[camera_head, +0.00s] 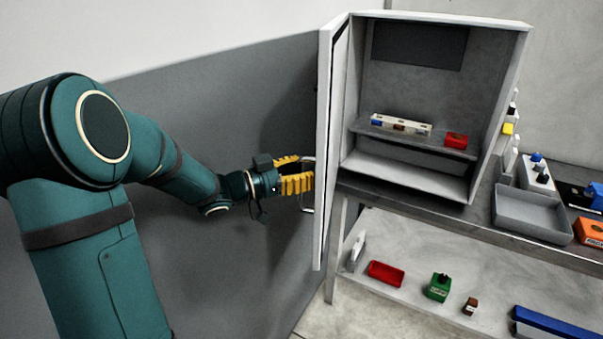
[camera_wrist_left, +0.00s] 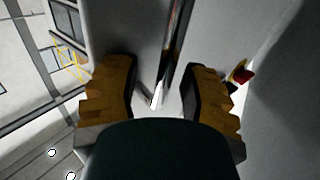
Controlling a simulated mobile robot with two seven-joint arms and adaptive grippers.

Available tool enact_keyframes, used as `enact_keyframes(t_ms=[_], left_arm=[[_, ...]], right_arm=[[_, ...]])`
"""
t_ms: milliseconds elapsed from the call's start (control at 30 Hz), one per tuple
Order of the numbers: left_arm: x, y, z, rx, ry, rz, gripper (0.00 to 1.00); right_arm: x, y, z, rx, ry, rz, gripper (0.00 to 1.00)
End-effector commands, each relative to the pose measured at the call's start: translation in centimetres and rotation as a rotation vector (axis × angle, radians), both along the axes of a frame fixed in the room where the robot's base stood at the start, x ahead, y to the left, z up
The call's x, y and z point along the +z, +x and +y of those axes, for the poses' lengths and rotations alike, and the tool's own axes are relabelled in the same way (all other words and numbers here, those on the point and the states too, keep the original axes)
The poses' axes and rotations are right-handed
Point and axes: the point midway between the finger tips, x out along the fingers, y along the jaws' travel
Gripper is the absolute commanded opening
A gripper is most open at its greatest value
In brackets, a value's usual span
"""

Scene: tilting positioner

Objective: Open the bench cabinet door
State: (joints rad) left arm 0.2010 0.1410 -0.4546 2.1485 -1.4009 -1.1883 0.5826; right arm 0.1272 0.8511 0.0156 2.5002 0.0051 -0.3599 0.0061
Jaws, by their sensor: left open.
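The bench cabinet (camera_head: 432,185) stands on the bench with its inside exposed. Its door (camera_head: 326,150) is swung wide open to the left and seen nearly edge-on. A light bar handle (camera_head: 307,188) is on the door's outer face. My left gripper (camera_head: 302,175), with yellow fingers, is open at the handle, on the outer side of the door. In the left wrist view the two fingers (camera_wrist_left: 160,95) are spread apart, with a pale narrow part between them. I cannot tell whether either finger touches the handle. My right gripper is in neither view.
The cabinet shelf (camera_head: 415,140) holds a white block with inserts and a red box (camera_head: 456,140). A grey tray (camera_head: 532,214) and other items are on the bench to the right. A lower shelf holds a red bin (camera_head: 386,274) and a green box (camera_head: 439,287). A grey wall stands behind my left arm.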

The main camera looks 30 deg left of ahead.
Motion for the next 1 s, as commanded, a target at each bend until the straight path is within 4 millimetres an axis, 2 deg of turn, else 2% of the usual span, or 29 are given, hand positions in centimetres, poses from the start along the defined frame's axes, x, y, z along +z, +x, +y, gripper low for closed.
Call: enact_keyframes(t_ms=[400, 533, 700, 967, 1000], left_arm=[[7.0, -0.1, 0.0, 0.000, 0.002, -0.006, 0.43], [8.7, -0.1, 0.0, -0.001, 0.001, -0.003, 0.43], [9.6, 0.0, 0.0, -0.001, 0.001, -0.001, 0.43], [9.7, -0.1, 0.0, 0.000, 0.000, 0.000, 0.43], [9.7, -0.1, 0.0, 0.000, 0.000, 0.000, 0.36]], right_arm=[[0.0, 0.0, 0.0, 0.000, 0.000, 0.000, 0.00], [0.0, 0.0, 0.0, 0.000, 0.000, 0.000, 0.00], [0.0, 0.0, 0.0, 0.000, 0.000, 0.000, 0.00], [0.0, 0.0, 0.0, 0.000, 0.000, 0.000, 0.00], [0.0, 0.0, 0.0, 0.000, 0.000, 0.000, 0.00]])
